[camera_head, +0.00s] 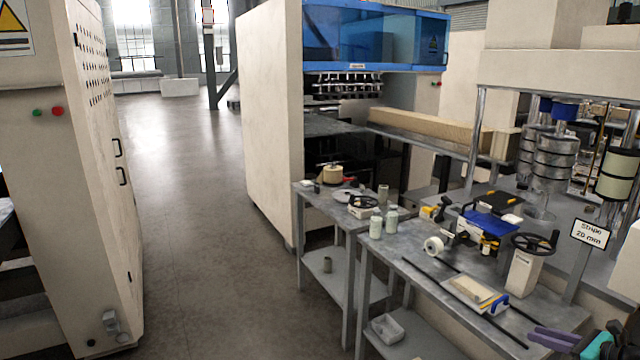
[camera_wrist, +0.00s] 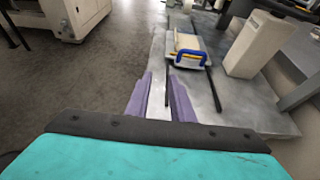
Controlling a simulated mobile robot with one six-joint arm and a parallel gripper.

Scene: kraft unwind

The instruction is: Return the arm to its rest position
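My gripper (camera_head: 534,337) is at the lower right of the head view, over the near end of the metal workbench (camera_head: 404,262). Its two purple fingers also show in the wrist view (camera_wrist: 160,78). They stand apart with nothing visible between them. Most of my arm is outside the head view. Ahead of the fingers, a tray-like block with a blue handle (camera_wrist: 188,52) lies on the bench, apart from the gripper.
A pale post with a black handwheel (camera_head: 524,270) stands on the bench. White tape (camera_head: 433,246), bottles (camera_head: 376,224) and a blue-topped box (camera_head: 490,226) sit farther back. A "Stripe 20 mm" sign (camera_head: 590,234) rises at right. The floor aisle (camera_head: 200,220) is clear.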

